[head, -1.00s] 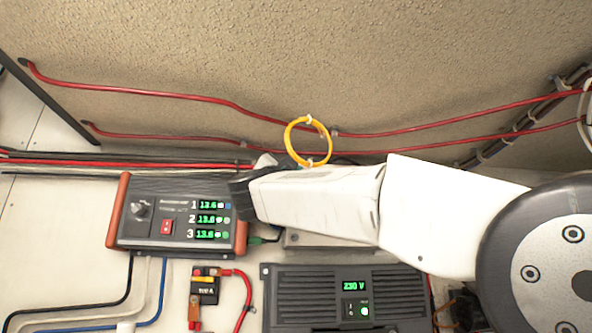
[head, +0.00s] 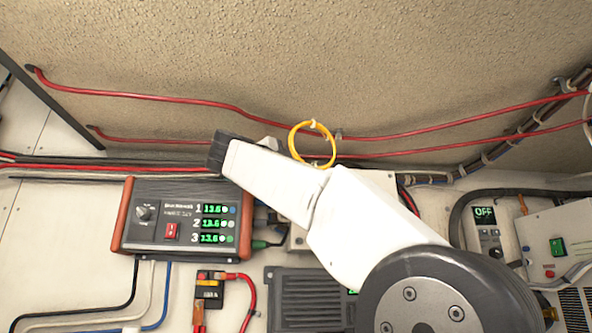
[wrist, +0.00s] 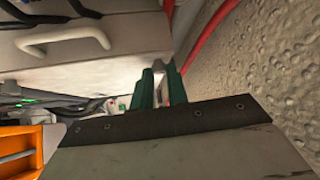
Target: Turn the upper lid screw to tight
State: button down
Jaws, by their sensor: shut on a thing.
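The upper lid screw cannot be made out in either view. In the wrist view, my gripper's two dark green fingers (wrist: 160,88) stand close together at the picture's middle. A thin pale sliver shows between them. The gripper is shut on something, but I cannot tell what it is. In the head view, my white arm reaches up and left, its dark end above the charger; the fingertips cannot be made out. A pale box (head: 298,238) is partly hidden behind the arm, and I cannot tell whether its lid carries the screw.
The charger (head: 180,218) with lit displays stands at left. A yellow ring (head: 293,141) hangs by the red cables (head: 420,131). A dark finned unit (head: 305,300) is below. A panel reading OFF (head: 484,225) is at right. In the wrist view, a pale handle (wrist: 65,38) is upper left and rough wall (wrist: 275,65) right.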

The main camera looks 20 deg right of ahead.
dwell(0.4)
jog(key=c, duration=1.4)
grip_release()
jog(key=shift+d, duration=0.1)
jog(key=shift+o, duration=0.2)
jog(key=v, duration=0.8)
jog(key=shift+r, duration=0.1)
